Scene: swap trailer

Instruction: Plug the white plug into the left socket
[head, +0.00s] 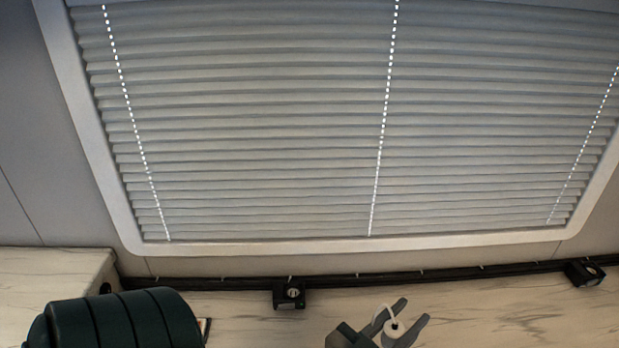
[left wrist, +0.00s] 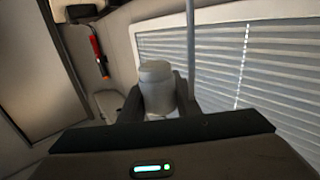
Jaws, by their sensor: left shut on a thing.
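The white plug (head: 394,328) sits between the fingers of my left gripper (head: 411,313), at the bottom of the head view, with a short white cord curving beside it. My left gripper is shut on it. In the left wrist view the plug (left wrist: 157,88) shows as a pale cylinder between the dark fingers. The left socket (head: 289,293) is a black block with a round face on the dark rail, left of and above my gripper, apart from the plug. The right socket (head: 585,272) is on the same rail at the far right. My right gripper is not in view.
A black rail (head: 440,271) runs along the wall above the marbled counter (head: 500,318). A window blind (head: 260,120) fills the wall above. A dark green ribbed object (head: 118,322) is at the lower left. The counter between the sockets looks clear.

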